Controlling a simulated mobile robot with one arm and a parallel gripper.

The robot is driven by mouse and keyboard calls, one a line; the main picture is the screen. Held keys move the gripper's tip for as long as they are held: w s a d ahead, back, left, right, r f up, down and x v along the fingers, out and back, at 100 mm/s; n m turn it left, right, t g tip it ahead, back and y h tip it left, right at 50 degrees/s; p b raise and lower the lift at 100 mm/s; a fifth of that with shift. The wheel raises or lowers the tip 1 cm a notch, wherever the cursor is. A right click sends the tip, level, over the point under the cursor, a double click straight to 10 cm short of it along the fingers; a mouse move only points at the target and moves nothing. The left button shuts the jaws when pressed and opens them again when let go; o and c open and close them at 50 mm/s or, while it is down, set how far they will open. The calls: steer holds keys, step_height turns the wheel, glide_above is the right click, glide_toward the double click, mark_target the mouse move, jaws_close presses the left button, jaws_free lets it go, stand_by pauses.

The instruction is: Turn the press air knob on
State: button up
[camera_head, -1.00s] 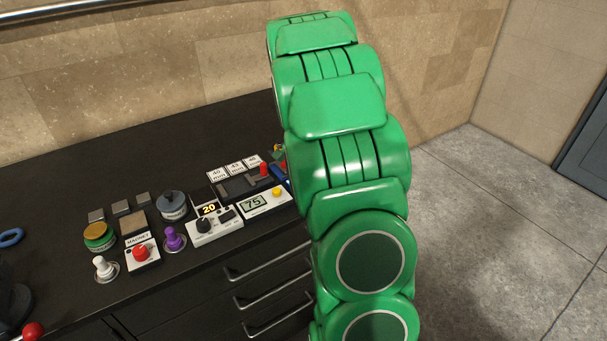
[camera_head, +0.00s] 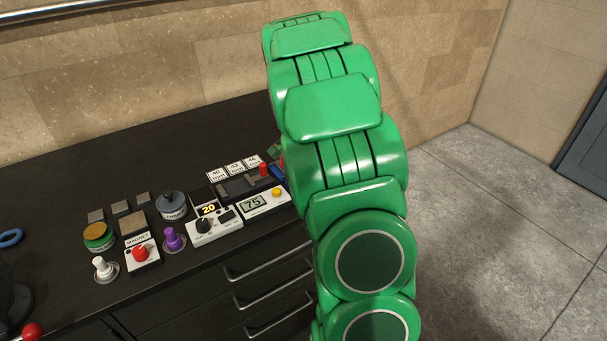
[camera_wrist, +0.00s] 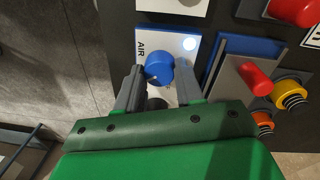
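The blue round press air knob (camera_wrist: 159,68) is on a white panel marked AIR (camera_wrist: 175,43) in the wrist view. A round white light (camera_wrist: 189,44) shows on the panel beside the knob. My gripper (camera_wrist: 160,75) is open, with one grey finger on each side of the knob and a small gap on both sides. I cannot tell how deep the fingertips sit around the knob. In the head view my green arm hides the knob and my gripper.
A blue block with a grey plate and red cylinder (camera_wrist: 256,78) stands close to the right finger. Yellow and orange buttons (camera_wrist: 290,92) are further right. In the head view, small control boxes (camera_head: 213,226) and a purple knob (camera_head: 174,238) stand on the black counter (camera_head: 60,190).

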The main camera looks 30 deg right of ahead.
steer(key=o, duration=0.4)
steer(key=shift+o, duration=0.2)
steer(key=r, duration=0.6)
steer(key=shift+w+r, duration=0.25)
steer(key=shift+r, duration=0.15)
steer(key=shift+a+r, duration=0.1)
steer(key=shift+r, duration=0.4)
